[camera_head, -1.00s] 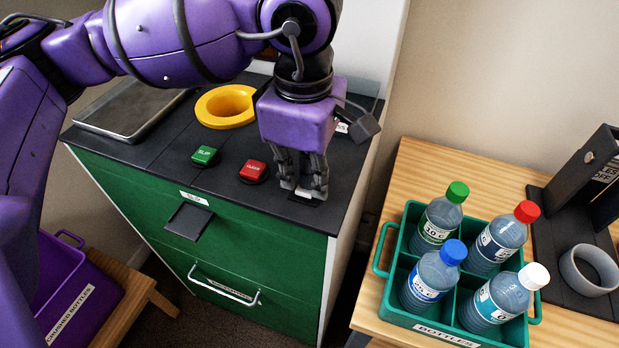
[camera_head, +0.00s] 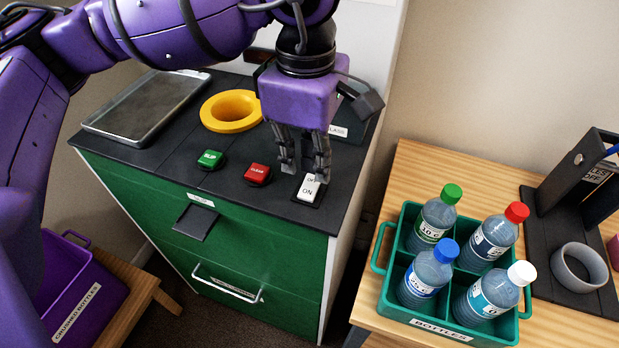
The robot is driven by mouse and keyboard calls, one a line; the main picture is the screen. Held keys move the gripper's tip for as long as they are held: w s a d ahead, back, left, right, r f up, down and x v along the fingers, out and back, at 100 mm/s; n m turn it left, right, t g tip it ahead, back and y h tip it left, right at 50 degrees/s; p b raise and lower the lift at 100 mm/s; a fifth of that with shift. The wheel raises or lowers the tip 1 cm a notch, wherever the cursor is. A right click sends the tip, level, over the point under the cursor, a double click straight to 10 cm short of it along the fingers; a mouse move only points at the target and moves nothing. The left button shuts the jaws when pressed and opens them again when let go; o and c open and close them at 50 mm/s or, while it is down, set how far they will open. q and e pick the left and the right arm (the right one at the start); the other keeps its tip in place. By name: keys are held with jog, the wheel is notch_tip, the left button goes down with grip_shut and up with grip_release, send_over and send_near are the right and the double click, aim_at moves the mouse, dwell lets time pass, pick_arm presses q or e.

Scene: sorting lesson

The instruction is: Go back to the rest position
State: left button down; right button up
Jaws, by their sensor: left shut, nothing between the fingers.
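My left gripper (camera_head: 303,171) is shut and empty. It points down just above and behind the white rocker switch (camera_head: 309,188), which is marked ON and OFF, on the dark top of the green cabinet (camera_head: 262,240). Whether a fingertip still touches the switch I cannot tell. My purple left arm reaches across from the left edge. My right gripper is not in view.
The cabinet top holds a red button (camera_head: 257,174), a green button (camera_head: 210,160), a yellow ring (camera_head: 231,111) and a grey tray (camera_head: 144,108). A green bottle crate (camera_head: 382,293) with several capped bottles stands on the wooden table (camera_head: 415,170). A purple bin (camera_head: 90,299) is lower left.

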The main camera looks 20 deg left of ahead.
pick_arm(q)
jog(key=shift+r+p, duration=0.45)
jog(key=shift+r, duration=0.7)
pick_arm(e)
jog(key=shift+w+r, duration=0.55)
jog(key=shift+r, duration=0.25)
pick_arm(q)
jog(key=shift+f, duration=0.1)
